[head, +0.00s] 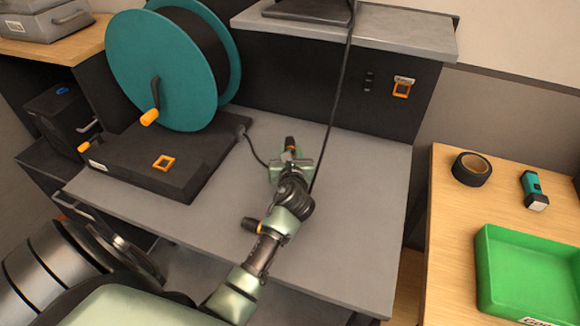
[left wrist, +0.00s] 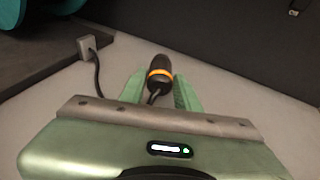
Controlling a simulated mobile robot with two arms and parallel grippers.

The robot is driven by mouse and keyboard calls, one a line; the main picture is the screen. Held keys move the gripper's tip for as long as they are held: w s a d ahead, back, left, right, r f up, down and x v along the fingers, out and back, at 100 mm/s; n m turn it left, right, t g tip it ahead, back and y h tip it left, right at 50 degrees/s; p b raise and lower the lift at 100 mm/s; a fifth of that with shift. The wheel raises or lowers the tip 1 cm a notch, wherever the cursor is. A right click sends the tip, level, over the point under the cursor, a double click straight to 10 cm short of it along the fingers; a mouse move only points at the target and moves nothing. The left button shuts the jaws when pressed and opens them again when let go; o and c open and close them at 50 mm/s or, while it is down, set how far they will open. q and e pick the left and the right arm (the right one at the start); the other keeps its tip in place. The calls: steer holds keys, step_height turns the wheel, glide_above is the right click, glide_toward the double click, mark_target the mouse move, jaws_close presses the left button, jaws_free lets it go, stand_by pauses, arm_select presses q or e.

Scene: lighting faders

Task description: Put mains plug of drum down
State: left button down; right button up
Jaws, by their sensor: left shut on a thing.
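The mains plug (head: 290,143) is dark with an orange band. In the left wrist view the plug (left wrist: 159,78) lies between the green fingers of my left gripper (head: 290,155), which is shut on it. The gripper is over the grey worktop (head: 350,185); whether the plug touches the worktop I cannot tell. The plug's dark cable (head: 253,150) runs to a grey fitting at the edge of the drum's black base (head: 135,160). The teal cable drum (head: 150,65) stands on that base with an orange-handled crank. My right gripper is not in view.
A black cabinet (head: 300,85) with a grey top stands behind the worktop, and a long black cable (head: 342,85) hangs down from it. The worktop right of my gripper is clear. A wooden table at right holds tape (head: 471,169), a torch (head: 534,189) and a green tray (head: 485,265).

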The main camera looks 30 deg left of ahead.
arm_select(q)
steer(key=shift+f+b, duration=0.65)
steer(key=shift+f, duration=1.7)
steer(key=shift+f, duration=0.1)
steer(key=shift+f, duration=0.3)
steer(key=c, duration=1)
jaws_free()
steer(key=shift+r, duration=0.15)
steer(key=shift+r, duration=0.3)
steer(key=v, duration=1.2)
steer(key=shift+p, duration=0.3)
